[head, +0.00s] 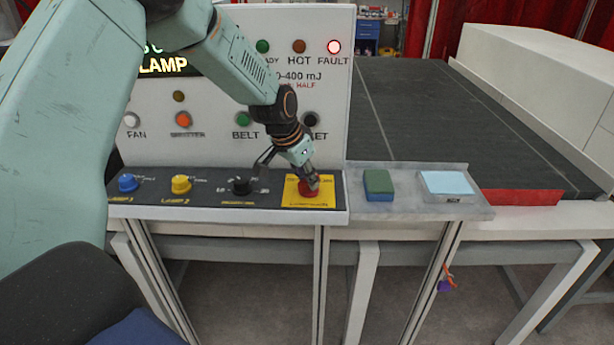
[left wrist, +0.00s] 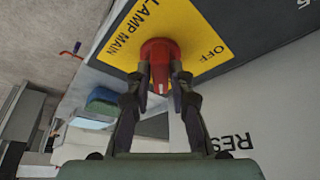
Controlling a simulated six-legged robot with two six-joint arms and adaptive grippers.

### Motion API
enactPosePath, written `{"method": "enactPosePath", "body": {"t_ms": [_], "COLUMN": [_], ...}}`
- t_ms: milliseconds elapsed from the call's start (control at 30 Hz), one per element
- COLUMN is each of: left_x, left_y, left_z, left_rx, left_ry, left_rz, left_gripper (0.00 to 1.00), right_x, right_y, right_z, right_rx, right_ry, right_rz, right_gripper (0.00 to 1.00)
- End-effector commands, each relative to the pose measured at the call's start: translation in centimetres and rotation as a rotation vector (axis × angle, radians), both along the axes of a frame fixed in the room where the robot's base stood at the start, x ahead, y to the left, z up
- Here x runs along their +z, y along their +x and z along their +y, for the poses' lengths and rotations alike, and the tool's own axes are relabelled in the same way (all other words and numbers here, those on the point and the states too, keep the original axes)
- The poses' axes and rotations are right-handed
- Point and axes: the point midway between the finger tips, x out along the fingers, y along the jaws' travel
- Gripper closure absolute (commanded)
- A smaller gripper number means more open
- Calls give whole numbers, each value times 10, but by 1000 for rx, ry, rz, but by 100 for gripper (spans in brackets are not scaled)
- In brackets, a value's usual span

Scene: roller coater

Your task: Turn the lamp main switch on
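The lamp main switch is a red rotary knob (head: 308,191) on a yellow plate (head: 322,202) at the right end of the dark control strip. In the left wrist view the knob (left wrist: 160,52) sits beside the words LAMP MAIN and OFF. My left gripper (head: 311,180) reaches down onto the knob from above. In the left wrist view the fingers (left wrist: 161,84) stand apart, one on each side of the knob, with its marked grip between them. I cannot tell whether they touch it. My right gripper is not in view.
A black knob (head: 240,186), a yellow knob (head: 181,184) and a blue knob (head: 128,183) stand left on the strip.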

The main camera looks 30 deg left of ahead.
Motion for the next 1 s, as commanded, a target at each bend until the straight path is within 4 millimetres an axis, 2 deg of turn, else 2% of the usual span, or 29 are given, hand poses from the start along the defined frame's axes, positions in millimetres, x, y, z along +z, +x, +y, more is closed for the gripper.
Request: {"method": "enactPosePath", "body": {"t_ms": [200,567,1000], "left_x": [1,8,77], "left_y": [1,-1,-28], "left_z": [0,1,7], "left_rx": [1,3,2], "left_ry": [0,-2,-2], "left_rz": [-2,-5,-7], "left_gripper": [60,60,60], "right_x": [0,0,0], "right_y": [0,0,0], "right_z": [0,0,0], "right_rx": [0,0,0], "right_ry": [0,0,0], "right_rz": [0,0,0], "right_gripper": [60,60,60]}}
